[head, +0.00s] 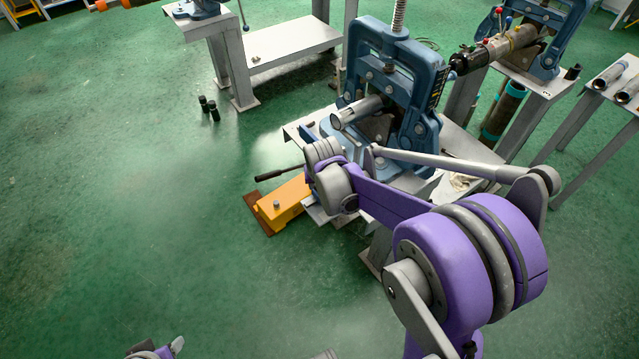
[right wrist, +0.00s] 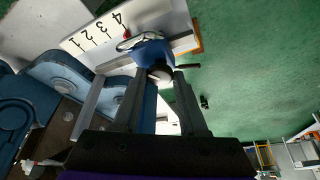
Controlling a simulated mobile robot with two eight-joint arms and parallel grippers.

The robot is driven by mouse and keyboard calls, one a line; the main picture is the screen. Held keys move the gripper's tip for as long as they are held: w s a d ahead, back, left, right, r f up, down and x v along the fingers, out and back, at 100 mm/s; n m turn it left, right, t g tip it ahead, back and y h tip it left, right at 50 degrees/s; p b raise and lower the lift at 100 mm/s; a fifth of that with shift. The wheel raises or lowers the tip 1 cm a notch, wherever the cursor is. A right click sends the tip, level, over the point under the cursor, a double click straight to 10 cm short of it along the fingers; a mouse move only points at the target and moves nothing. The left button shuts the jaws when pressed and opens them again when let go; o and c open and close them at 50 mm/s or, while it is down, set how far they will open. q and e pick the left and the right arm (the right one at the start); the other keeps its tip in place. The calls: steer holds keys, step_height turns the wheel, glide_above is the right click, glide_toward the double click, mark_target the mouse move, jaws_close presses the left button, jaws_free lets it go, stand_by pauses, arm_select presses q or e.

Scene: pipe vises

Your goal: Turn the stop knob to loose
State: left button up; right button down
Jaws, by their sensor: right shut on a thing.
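In the right wrist view, my right gripper (right wrist: 160,76) is shut on the grey round stop knob (right wrist: 161,71). The knob sits on a blue stop block (right wrist: 151,50) beside a white scale (right wrist: 88,38) with black numbers. A small red mark shows near the 4. A short dark bar shows just right of the fingertips; I cannot tell whether it belongs to the knob. In the head view my right arm hides the knob and right fingertips. My left gripper (head: 170,348) only just shows at the bottom left edge, so its jaws cannot be read.
A blue pipe vise (head: 417,75) holding a grey pipe (head: 360,111) stands close to my right arm. Open green floor fills the left side.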

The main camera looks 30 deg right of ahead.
steer(key=shift+c, duration=2.2)
jaws_free()
steer(key=shift+r, duration=0.1)
steer(key=p+v, duration=0.1)
steer(key=v, duration=0.9)
steer(key=shift+r, duration=0.3)
steer(key=shift+s, duration=0.1)
